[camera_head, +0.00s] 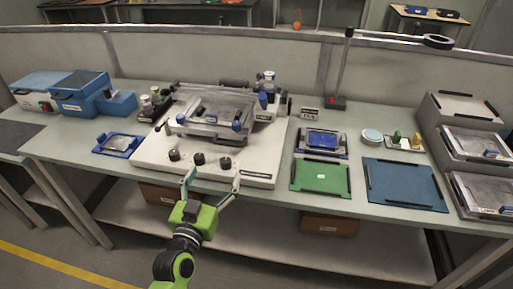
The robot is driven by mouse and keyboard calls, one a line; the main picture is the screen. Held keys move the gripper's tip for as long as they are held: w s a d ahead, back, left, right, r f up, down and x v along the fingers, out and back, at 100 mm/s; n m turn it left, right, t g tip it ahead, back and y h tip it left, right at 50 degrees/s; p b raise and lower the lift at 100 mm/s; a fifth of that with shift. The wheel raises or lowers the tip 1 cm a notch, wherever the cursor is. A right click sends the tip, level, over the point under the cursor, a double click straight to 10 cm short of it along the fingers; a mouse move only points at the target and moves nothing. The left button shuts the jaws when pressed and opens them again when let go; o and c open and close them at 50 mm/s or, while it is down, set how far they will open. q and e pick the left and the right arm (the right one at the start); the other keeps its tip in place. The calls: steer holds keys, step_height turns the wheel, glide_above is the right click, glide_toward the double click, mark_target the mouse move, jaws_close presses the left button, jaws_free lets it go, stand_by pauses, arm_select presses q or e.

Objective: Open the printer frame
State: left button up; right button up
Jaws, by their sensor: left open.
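The printer (150,152) is a white base on the bench with black knobs on its front and a silver frame (212,117) with blue knobs on top. The frame appears lowered over the printer, slightly raised above the base; I cannot tell its exact angle. My left gripper (211,181) is open and empty at the printer's front edge, below the black knobs, with one finger on each side. Its fingers are apart from the frame. My right gripper is not in view.
A blue tray (118,144) lies left of the printer, near blue boxes (80,93). To the right are a green mat (320,177), a blue mat (403,185), a small blue-framed tray (321,141) and stacked grey trays (462,140). A lamp stand (343,70) rises behind.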

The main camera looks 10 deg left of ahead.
mark_target(228, 144)
arm_select(q)
steer(key=w, duration=0.4)
steer(key=shift+w+r+p, duration=0.2)
steer(key=shift+w+p, duration=0.1)
steer(key=w, duration=0.9)
steer(key=shift+w+d+f, duration=0.1)
steer(key=shift+d+f, duration=0.05)
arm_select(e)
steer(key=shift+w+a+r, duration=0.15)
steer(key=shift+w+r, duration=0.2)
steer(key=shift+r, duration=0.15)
